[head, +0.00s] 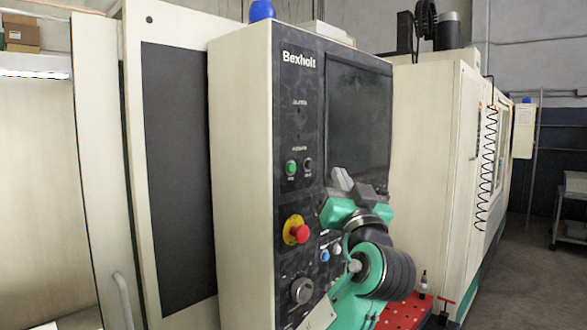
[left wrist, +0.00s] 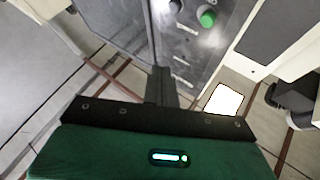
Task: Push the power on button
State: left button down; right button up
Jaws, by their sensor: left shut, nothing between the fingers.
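The green power button (head: 291,167) is on the dark control panel (head: 300,130) of the Bexholt machine, under a small label too blurred to read surely. A black button (head: 308,165) sits just right of it. My left gripper (head: 346,180) is to the right of both buttons, near the lower left of the screen, apart from them. In the left wrist view its fingers (left wrist: 161,86) are shut together and empty, with the green button (left wrist: 207,17) and the black button (left wrist: 175,5) beyond the tips. My right gripper does not show.
A red emergency stop (head: 299,232) on a yellow base and a dark knob (head: 302,290) are lower on the panel. The dark screen (head: 359,122) is behind my gripper. A red perforated surface (head: 403,312) lies at lower right. Open floor (head: 520,285) is at far right.

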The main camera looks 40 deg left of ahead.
aim_at(291, 168)
pick_arm(q)
jog(key=a, duration=0.8)
jog(key=shift+w+a, duration=0.25)
jog(key=shift+w, duration=0.1)
jog(key=shift+a, duration=0.15)
dwell(1.6)
jog(key=shift+a+b, duration=0.25)
jog(key=shift+b, duration=0.15)
jog(key=shift+a, duration=0.4)
dwell(0.5)
jog(key=shift+d, duration=0.15)
jog(key=shift+d+b, duration=0.35)
jog(key=shift+d, duration=0.3)
